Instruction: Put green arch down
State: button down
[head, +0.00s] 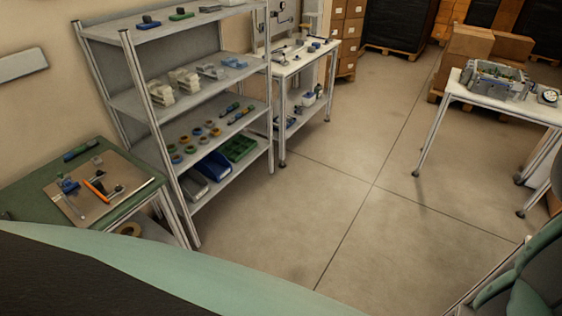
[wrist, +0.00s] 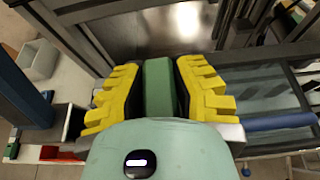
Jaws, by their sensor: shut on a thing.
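My gripper (wrist: 157,75) shows in the wrist view, with its two yellow ribbed fingers shut on a green block-like piece, the green arch (wrist: 158,92). The arch sits upright between the fingers, and only its narrow side shows, so its curve is hidden. Beyond the fingers lies a shiny grey metal surface (wrist: 140,35). I cannot tell how far the arch is from that surface. The head view does not show the held arch or the fingers.
In the head view, a grey shelf rack (head: 205,107) holds small parts and bins. A green-topped table (head: 30,185) stands left, a white table (head: 465,92) right. Open floor (head: 340,200) lies between. Dark frame bars and a blue post (wrist: 22,95) surround the gripper in the wrist view.

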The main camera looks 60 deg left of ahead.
jog(key=shift+d+f, duration=0.1)
jog(key=shift+f, duration=0.55)
jog(key=shift+f, duration=0.1)
jog(key=shift+f+b, duration=0.4)
jog(key=shift+f, duration=0.1)
jog(key=c, duration=0.9)
grip_release()
jog(key=shift+o, duration=0.2)
